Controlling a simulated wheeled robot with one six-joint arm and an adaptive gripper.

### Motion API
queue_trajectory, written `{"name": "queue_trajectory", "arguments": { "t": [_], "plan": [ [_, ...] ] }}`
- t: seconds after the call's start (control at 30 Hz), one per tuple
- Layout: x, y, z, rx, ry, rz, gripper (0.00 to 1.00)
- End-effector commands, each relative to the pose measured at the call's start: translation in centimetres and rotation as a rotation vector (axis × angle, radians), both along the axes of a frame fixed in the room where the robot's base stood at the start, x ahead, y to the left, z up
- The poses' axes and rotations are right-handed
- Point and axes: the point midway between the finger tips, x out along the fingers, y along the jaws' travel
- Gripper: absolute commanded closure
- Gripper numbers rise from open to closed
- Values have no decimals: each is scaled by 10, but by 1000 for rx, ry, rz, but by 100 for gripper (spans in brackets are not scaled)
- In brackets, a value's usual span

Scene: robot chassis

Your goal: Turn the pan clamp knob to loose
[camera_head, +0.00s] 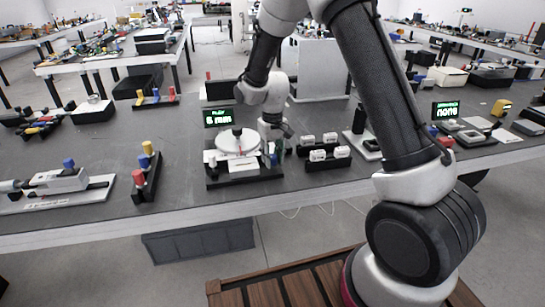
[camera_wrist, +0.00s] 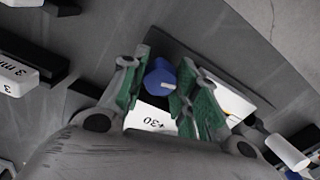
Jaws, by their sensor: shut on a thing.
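A blue knob (camera_wrist: 158,76) with a small pale pointer shows between the green-padded fingers of my gripper (camera_wrist: 164,84) in the wrist view. My gripper is shut on it. A white label reading "+30" (camera_wrist: 153,120) lies just below the knob, partly covered by the fingers. In the head view my gripper (camera_head: 274,150) points down at the right side of a device with a round white pan (camera_head: 238,141) on a dark base. The knob is mostly hidden there by the gripper. I cannot read the knob's setting.
A lit green display (camera_head: 217,117) stands behind the pan. A rack of white blocks (camera_head: 329,152) is close on the right. A stand with red and yellow pegs (camera_head: 146,172) is on the left.

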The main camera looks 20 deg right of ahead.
Motion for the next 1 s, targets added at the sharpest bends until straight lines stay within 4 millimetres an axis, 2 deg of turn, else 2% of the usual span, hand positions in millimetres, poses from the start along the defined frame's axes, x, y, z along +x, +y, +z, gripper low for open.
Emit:
{"name": "queue_trajectory", "arguments": {
  "t": [1.0],
  "plan": [
    [1,0,1,0,-2,958,94]
  ]
}}
